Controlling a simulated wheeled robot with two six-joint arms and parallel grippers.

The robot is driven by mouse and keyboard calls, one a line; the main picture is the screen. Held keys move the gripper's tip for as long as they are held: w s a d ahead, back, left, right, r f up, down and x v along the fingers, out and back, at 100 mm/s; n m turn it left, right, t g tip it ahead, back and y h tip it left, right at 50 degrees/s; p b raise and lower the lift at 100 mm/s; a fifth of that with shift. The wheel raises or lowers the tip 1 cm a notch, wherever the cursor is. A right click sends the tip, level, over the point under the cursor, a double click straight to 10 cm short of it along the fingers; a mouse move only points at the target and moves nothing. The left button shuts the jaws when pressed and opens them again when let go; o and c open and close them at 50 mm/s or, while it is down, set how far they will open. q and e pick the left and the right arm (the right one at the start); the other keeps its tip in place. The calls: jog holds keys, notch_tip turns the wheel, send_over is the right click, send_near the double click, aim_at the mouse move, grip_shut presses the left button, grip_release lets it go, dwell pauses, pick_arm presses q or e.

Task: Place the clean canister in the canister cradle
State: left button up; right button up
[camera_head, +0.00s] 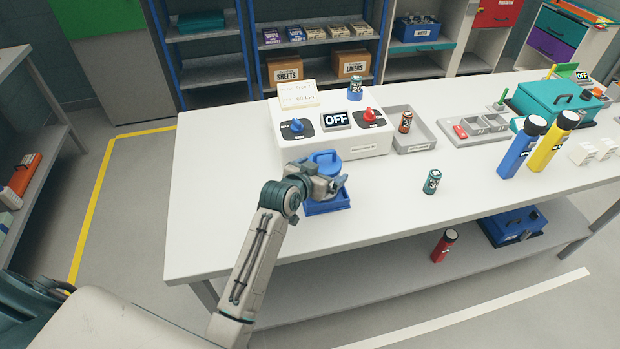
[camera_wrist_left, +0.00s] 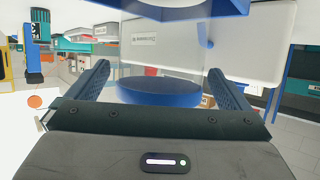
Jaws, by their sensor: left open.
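A blue round-topped thing (camera_head: 323,158), which looks like the canister, stands in front of the white box on the bench. A blue square holder (camera_head: 328,208), which looks like the cradle, shows directly below it. My left gripper (camera_head: 325,183) is at the blue thing and hides its middle. In the left wrist view, my gripper (camera_wrist_left: 158,85) is open, with a blue disc (camera_wrist_left: 158,92) between or just beyond its fingers and a larger blue part (camera_wrist_left: 190,8) above. I cannot tell whether the fingers touch it, or whether it rests in the holder. My right gripper is not in view.
The white box (camera_head: 352,142) carries knobs, an OFF sign and a small canister (camera_head: 355,88). A grey tray (camera_head: 420,146) holds an orange canister (camera_head: 405,121). A teal canister (camera_head: 431,181) stands alone. Blue and yellow bottles (camera_head: 521,148) are farther right. The bench's left end is clear.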

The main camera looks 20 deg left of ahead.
pick_arm(q)
jog(key=b+v, duration=0.2)
jog(key=v, duration=0.8)
jog(key=shift+s+r, duration=0.15)
jog(key=shift+s, duration=0.25)
dwell(0.9)
dwell(0.7)
